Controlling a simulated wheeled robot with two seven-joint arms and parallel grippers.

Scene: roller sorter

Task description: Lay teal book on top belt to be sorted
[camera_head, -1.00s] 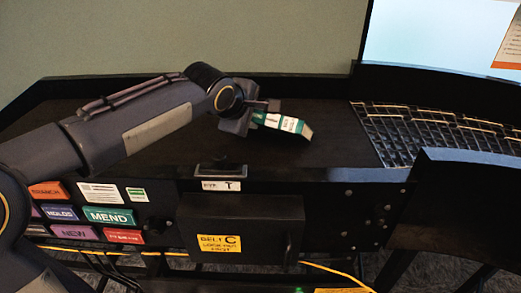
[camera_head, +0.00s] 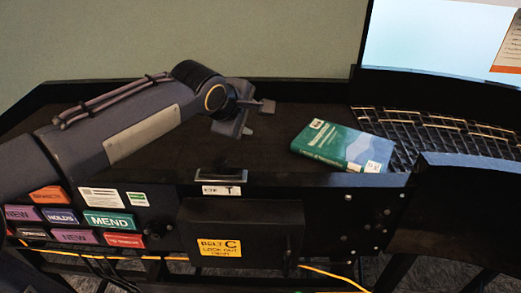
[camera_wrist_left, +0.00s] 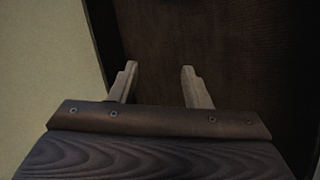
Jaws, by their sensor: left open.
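The teal book (camera_head: 343,146) lies flat on the dark top belt (camera_head: 280,122), near its right end beside the roller section. A white label shows on its right end. My left gripper (camera_head: 256,118) is open and empty above the belt, to the left of the book and apart from it. The left wrist view shows its two fingers (camera_wrist_left: 158,82) spread, with only the bare dark belt (camera_wrist_left: 230,50) past them. The book is out of that view. My right gripper is not in view.
The roller section (camera_head: 430,133) begins just right of the book. A raised front rail (camera_head: 320,179) and a back rail (camera_head: 300,89) edge the belt. A screen (camera_head: 440,40) stands behind the rollers. Coloured labels (camera_head: 108,220) and a black box (camera_head: 240,225) are on the front panel.

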